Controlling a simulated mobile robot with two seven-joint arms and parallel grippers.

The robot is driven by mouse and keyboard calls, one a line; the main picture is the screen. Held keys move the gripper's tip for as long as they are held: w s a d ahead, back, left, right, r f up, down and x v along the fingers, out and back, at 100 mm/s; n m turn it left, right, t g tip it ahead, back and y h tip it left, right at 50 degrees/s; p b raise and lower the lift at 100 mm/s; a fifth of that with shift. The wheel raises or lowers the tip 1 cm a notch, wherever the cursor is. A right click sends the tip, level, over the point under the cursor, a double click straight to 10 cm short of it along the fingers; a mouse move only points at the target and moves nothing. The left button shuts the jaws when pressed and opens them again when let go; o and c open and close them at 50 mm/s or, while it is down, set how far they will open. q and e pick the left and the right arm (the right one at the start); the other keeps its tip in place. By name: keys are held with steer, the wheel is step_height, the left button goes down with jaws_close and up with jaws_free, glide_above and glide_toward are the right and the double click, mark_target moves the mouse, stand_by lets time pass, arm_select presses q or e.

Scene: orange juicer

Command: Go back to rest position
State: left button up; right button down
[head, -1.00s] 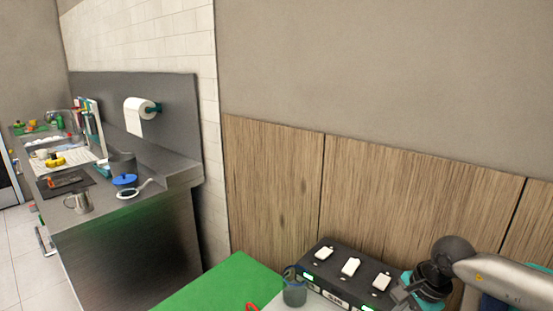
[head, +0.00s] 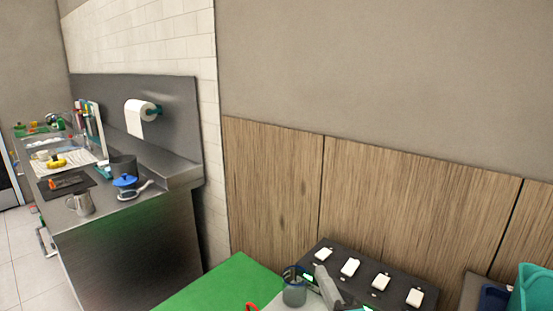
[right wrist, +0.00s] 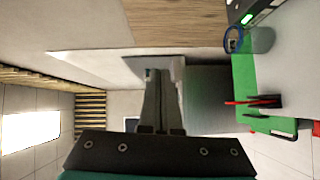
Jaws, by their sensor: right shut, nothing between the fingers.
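My right gripper (head: 322,275) shows at the bottom of the head view, just right of a grey cup with a blue rim (head: 294,292). In the right wrist view its fingers (right wrist: 155,80) are together with nothing between them. The cup also shows in the right wrist view (right wrist: 262,40), apart from the fingers. My left gripper is not in view.
A black box with several white switches (head: 375,275) stands against the wood panel, behind the right gripper. A green board (head: 225,285) lies to the left. Teal container (head: 535,290) at far right. A steel counter (head: 130,245) with kitchenware stands at left.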

steer(key=s+d+f+m+g+h, duration=0.4)
steer(key=s+d+f+m, duration=0.1)
steer(key=f+m, duration=0.2)
steer(key=s+d+f+m+g, duration=0.1)
steer(key=s+f+m+g, duration=0.45)
steer(key=s, duration=0.45)
steer(key=s+d+f+m+g, duration=0.1)
steer(key=s+f+m+g, duration=0.4)
steer(key=s, duration=0.5)
step_height(320, 180, down, 25)
steer(key=s+b, duration=0.2)
steer(key=b, duration=0.1)
steer(key=s+d+f+g+b, duration=0.1)
steer(key=s+d+f+b, duration=0.1)
steer(key=s+f, duration=1.3)
steer(key=shift+s+d+f+n+g+y+b, duration=0.35)
steer(key=shift+d+f+n, duration=0.1)
steer(key=shift+d+f, duration=0.25)
steer(key=shift+a, duration=0.1)
